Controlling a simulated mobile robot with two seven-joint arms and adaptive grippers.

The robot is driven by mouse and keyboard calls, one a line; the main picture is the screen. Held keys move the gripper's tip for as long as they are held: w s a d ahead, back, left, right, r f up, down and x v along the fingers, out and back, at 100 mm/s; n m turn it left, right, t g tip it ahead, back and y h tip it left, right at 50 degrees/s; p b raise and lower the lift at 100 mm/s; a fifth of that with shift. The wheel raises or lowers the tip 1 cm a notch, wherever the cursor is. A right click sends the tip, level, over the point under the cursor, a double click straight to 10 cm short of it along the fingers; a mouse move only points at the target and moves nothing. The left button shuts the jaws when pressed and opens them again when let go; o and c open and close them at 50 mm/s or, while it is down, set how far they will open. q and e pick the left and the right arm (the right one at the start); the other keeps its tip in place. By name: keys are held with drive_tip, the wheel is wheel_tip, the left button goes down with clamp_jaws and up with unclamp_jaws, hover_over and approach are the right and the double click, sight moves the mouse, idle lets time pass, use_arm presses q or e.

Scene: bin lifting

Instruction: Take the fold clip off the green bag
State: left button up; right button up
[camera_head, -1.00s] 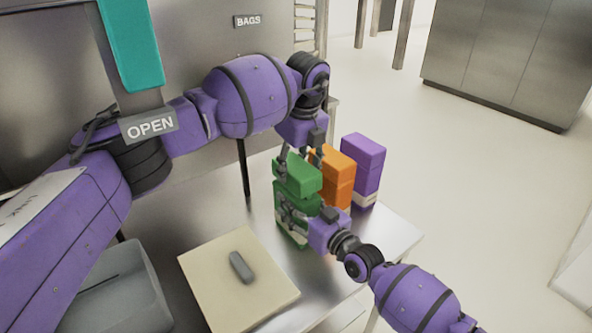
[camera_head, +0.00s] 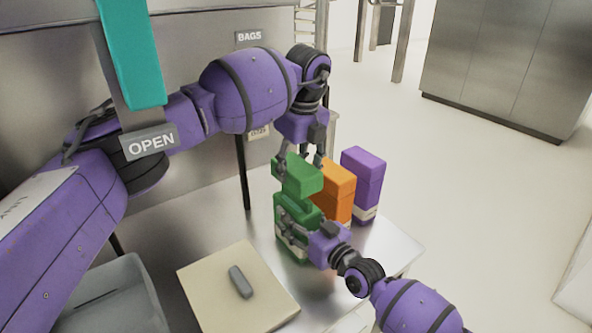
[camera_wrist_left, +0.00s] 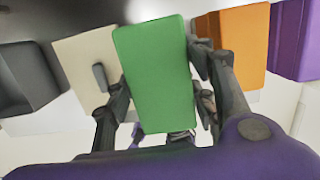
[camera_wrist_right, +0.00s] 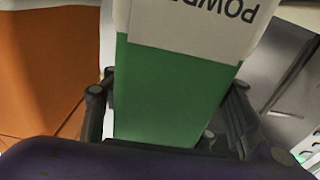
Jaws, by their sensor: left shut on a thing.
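The green bag (camera_head: 287,232) stands upright on the steel table, and its label shows in the right wrist view (camera_wrist_right: 195,22). A green block, the fold clip (camera_head: 303,180), is over its top, raised with a narrower part visible beneath it. My left gripper (camera_head: 300,165) is shut on this clip from above; the clip fills the space between the fingers in the left wrist view (camera_wrist_left: 155,75). My right gripper (camera_head: 293,222) has its fingers on both sides of the bag's lower body, close against it; it also shows in the right wrist view (camera_wrist_right: 170,90).
An orange bag (camera_head: 338,190) and a purple bag (camera_head: 363,180) stand close behind the green one. A cream board (camera_head: 215,290) with a grey object (camera_head: 241,282) lies at the front left. A grey bin (camera_head: 110,300) is at the lower left.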

drive_tip(key=o, duration=0.5)
drive_tip(key=shift+c, duration=0.2)
drive_tip(key=shift+s+d, duration=0.1)
drive_tip(key=v, duration=1.1)
drive_tip(key=shift+s+d, duration=0.25)
drive_tip(key=shift+s, duration=0.05)
